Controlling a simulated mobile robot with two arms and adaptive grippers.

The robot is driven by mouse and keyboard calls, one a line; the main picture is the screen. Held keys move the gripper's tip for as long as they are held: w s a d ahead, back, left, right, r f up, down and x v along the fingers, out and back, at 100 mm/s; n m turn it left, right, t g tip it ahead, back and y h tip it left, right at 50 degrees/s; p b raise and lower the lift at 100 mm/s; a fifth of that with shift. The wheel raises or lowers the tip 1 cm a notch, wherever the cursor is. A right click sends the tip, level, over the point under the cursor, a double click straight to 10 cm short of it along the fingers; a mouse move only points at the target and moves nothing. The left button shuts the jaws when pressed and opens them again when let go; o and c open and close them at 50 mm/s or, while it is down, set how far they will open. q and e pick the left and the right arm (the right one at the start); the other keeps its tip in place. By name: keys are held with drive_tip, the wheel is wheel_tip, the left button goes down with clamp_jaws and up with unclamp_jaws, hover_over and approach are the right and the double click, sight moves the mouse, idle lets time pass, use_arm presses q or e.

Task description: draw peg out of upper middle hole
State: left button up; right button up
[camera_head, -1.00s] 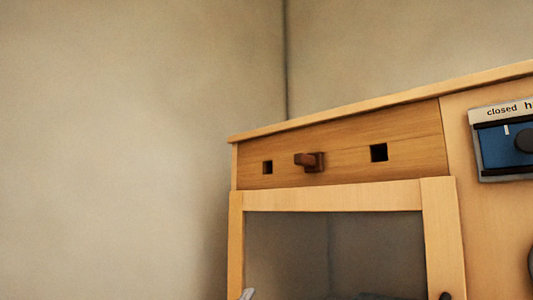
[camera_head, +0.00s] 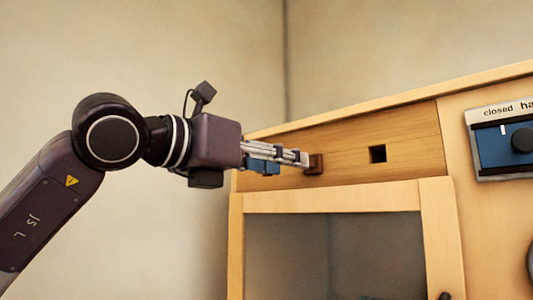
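The dark brown peg (camera_head: 317,164) is in the upper middle hole of the wooden panel (camera_head: 345,143). Only its end against the panel shows; its outer part is hidden by my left gripper (camera_head: 301,160). That gripper comes in from the left with its fingertips right at the peg, overlapping it in the picture. The fingers are seen from the side, so I cannot tell whether they are closed on it. My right gripper is not in view.
An empty square hole (camera_head: 377,154) is right of the peg. Below is a pale wooden frame (camera_head: 330,199) around a dark opening. A blue panel with a dark knob (camera_head: 522,139) is at the far right.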

use_arm(q)
drive_tip(key=shift+n+t+y, duration=0.3)
drive_tip(key=shift+t+y, duration=0.2)
drive_tip(key=shift+y, duration=0.1)
drive_tip(key=w+d+p, duration=0.1)
drive_tip(key=w, duration=0.1)
drive_tip(key=w+d+r+p, duration=0.1)
drive_tip(key=w+p, duration=0.1)
drive_tip(key=w+d+p, duration=0.1)
drive_tip(key=w, duration=0.2)
drive_tip(key=shift+r, duration=0.35)
drive_tip(key=shift+p+x, duration=0.4)
drive_tip(key=shift+x, duration=0.7)
drive_tip(key=shift+c, duration=0.4)
clamp_jaws()
drive_tip(key=shift+s+a+b, duration=0.35)
drive_tip(key=shift+s+b, duration=0.15)
drive_tip(key=b+v, duration=0.5)
drive_tip(key=v, duration=0.4)
